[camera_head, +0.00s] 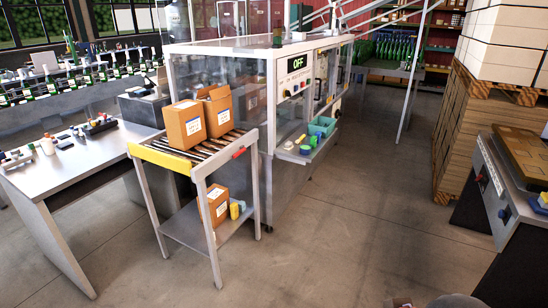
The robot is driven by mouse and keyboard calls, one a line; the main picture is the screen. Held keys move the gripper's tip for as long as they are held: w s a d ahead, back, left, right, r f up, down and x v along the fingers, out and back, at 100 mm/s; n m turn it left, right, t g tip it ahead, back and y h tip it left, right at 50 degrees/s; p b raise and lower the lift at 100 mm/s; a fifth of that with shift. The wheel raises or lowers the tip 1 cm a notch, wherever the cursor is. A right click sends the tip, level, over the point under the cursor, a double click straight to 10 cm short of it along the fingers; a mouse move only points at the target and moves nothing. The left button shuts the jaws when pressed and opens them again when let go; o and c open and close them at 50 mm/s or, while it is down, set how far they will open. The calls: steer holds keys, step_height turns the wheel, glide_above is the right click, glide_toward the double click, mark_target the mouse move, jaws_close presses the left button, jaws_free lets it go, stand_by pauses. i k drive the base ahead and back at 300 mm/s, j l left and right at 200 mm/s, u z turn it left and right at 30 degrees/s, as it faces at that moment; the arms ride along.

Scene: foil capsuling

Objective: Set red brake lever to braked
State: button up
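A roller cart (197,166) stands left of centre, against the clear-walled machine. A small red piece (239,153), which looks like the brake lever, is on the right side of the cart's top frame, near its right corner. It is too small to tell whether it is set to braked or released. My gripper cannot be made out; only small rounded parts, probably mine, show at the bottom edge, far from the cart.
Two cardboard boxes (184,124) sit on the cart's rollers, and another box (214,206) is on its lower shelf. A steel table (62,178) is at left. The machine (296,88) reads OFF. A workbench (515,175) and stacked pallets stand right. The central floor (340,220) is clear.

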mark_target(242, 149)
steer(key=i+u, duration=0.15)
steer(key=i, duration=1.05)
steer(key=i+l+u, duration=0.1)
steer(key=i, duration=1.1)
